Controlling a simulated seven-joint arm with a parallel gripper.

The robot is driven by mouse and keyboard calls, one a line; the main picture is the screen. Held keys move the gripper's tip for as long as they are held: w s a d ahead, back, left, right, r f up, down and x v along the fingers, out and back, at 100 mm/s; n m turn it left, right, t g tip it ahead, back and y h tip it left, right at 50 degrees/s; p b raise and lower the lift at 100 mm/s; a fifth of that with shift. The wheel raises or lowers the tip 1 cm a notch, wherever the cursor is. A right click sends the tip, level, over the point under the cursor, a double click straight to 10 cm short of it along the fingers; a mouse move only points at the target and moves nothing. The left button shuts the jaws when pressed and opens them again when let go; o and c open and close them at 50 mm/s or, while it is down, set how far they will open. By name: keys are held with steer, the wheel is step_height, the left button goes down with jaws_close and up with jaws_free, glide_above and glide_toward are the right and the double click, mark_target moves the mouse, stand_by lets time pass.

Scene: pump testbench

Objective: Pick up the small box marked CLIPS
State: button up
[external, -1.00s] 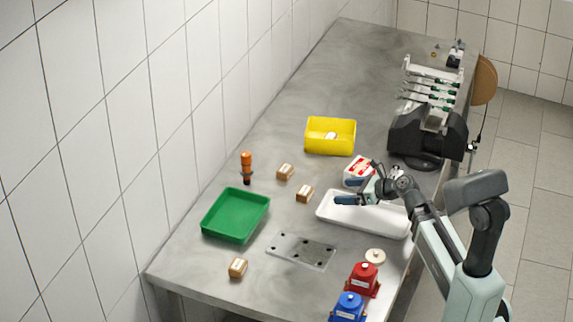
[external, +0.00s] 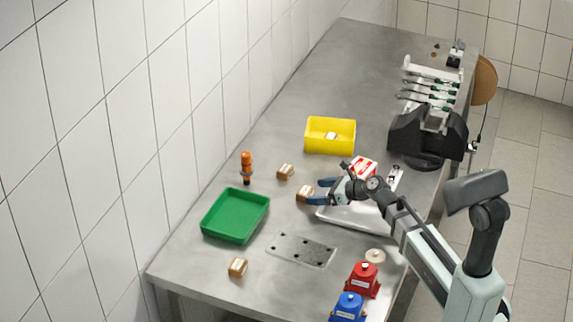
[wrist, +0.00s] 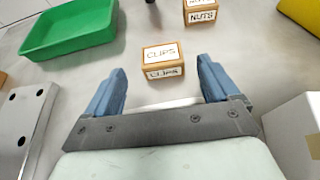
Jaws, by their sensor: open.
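The small brown box with white labels marked CLIPS (wrist: 163,60) stands on the bench just beyond my open fingertips in the wrist view, roughly centred between them. It also shows in the external view (external: 304,193), close to the fingertips. My gripper (wrist: 160,82) is open and empty, with a blue finger on each side. In the external view my gripper (external: 322,190) reaches left over the edge of the white tray (external: 365,222).
A similar box marked NUTS (wrist: 201,12) stands beyond and to the right. The green tray (wrist: 68,28) is to the left and the metal plate with holes (wrist: 22,125) is nearer at left. A yellow bin (external: 330,147) stands farther back. Bare bench surrounds the CLIPS box.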

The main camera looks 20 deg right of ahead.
mark_target(308, 191)
steer(key=x, duration=0.3)
steer(key=shift+w+a+f, duration=0.1)
steer(key=shift+w, duration=0.25)
steer(key=c, duration=1.1)
steer(key=shift+c, duration=0.2)
